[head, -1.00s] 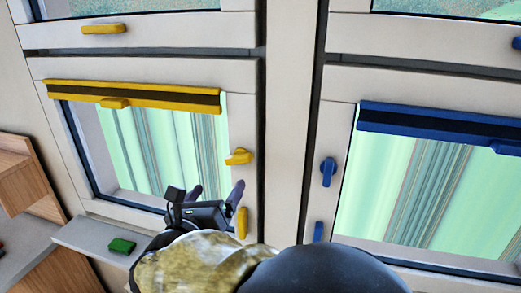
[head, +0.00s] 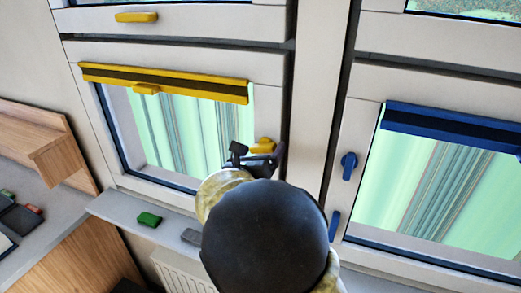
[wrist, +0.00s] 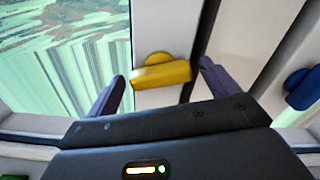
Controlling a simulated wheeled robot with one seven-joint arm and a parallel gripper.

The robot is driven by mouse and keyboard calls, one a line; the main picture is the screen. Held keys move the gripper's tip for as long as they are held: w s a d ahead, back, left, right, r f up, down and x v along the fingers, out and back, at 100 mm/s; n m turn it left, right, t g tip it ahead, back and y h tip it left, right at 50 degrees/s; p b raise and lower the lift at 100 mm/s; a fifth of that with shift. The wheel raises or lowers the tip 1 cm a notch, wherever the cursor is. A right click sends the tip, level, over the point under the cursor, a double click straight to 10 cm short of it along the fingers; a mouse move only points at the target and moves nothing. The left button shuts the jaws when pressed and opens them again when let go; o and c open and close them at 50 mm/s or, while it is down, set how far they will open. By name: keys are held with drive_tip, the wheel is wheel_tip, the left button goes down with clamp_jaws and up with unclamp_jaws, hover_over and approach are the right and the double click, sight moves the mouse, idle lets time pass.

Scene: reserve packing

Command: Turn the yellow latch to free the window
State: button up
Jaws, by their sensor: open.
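The yellow latch (head: 264,143) sits on the right frame post of the left window (head: 170,125), partly hidden by my gripper in the head view. In the wrist view the yellow latch (wrist: 160,77) lies roughly crosswise, with a rounded base behind its bar. My gripper (head: 259,155) is open in front of it. In the wrist view my gripper (wrist: 161,74) has one dark finger on each side of the latch, with gaps showing. I cannot tell how far the fingertips reach past it in depth.
A yellow blind box (head: 165,82) spans the window's top. A blue latch (head: 349,166) and blue handle (head: 334,224) are on the right window. Wooden shelving (head: 45,140) stands at left.

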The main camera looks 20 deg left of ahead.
drive_tip(key=shift+c, duration=0.5)
drive_tip(key=c, duration=0.9)
drive_tip(key=shift+f, duration=0.1)
drive_tip(key=shift+f+m+b, duration=0.1)
drive_tip(key=shift+m+b, duration=0.3)
drive_tip(key=shift+b, duration=0.55)
drive_tip(key=shift+f+m+b, duration=0.1)
drive_tip(key=shift+m+b, duration=0.3)
drive_tip(key=shift+b, duration=0.6)
drive_tip(key=m+b, duration=0.1)
drive_tip(key=b, duration=0.2)
drive_tip(key=shift+m+b, duration=0.3)
drive_tip(key=shift+b, duration=0.3)
drive_tip(key=shift+r+m, duration=0.25)
drive_tip(key=shift+m, duration=0.15)
